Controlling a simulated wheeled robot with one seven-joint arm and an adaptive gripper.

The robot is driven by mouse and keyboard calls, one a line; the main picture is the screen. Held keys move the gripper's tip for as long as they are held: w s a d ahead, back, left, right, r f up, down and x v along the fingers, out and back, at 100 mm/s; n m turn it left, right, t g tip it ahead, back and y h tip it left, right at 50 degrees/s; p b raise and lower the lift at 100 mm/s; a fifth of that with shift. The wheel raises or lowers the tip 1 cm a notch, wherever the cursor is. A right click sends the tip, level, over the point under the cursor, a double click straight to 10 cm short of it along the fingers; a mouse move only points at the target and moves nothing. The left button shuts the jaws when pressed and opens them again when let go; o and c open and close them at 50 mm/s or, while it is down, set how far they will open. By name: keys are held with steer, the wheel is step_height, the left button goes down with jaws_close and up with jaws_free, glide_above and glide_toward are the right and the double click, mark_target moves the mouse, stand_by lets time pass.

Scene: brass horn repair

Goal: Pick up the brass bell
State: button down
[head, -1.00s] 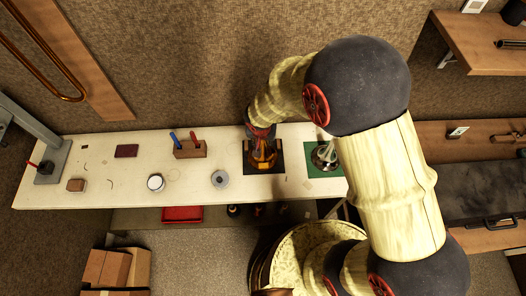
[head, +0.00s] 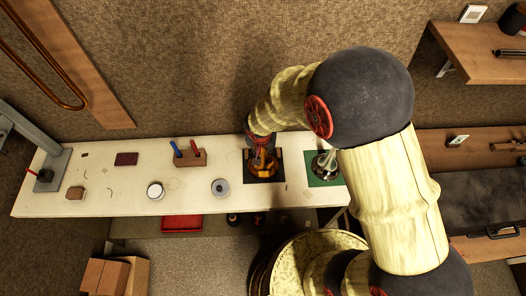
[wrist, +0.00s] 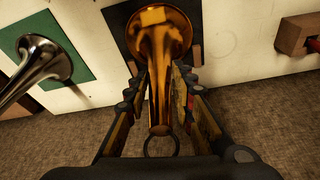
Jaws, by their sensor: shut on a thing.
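The brass bell (wrist: 163,38) is a shiny golden flared horn, its wide mouth toward the top of the wrist view and its narrow tail toward me. My gripper (wrist: 161,78) is shut on it, with one finger on each side of its narrow part. In the head view my gripper (head: 262,146) is over the black mat (head: 282,175), and the brass bell (head: 264,163) shows partly below it. Whether the bell touches the mat cannot be told.
A wooden block with red and blue handles (head: 189,158), a grey ring (head: 220,187) and a white round container (head: 155,191) stand on the white bench (head: 110,205). The wall is close behind.

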step_height(320, 180, up, 2)
steer(key=shift+w+r, duration=0.1)
steer(key=shift+r, duration=0.1)
steer(key=s+a+r+b, duration=0.1)
steer(key=s+a+r, duration=0.3)
steer(key=s+r, duration=0.6)
steer(key=s, duration=0.3)
steer(key=shift+s+b, duration=0.3)
steer(key=shift+s, duration=0.05)
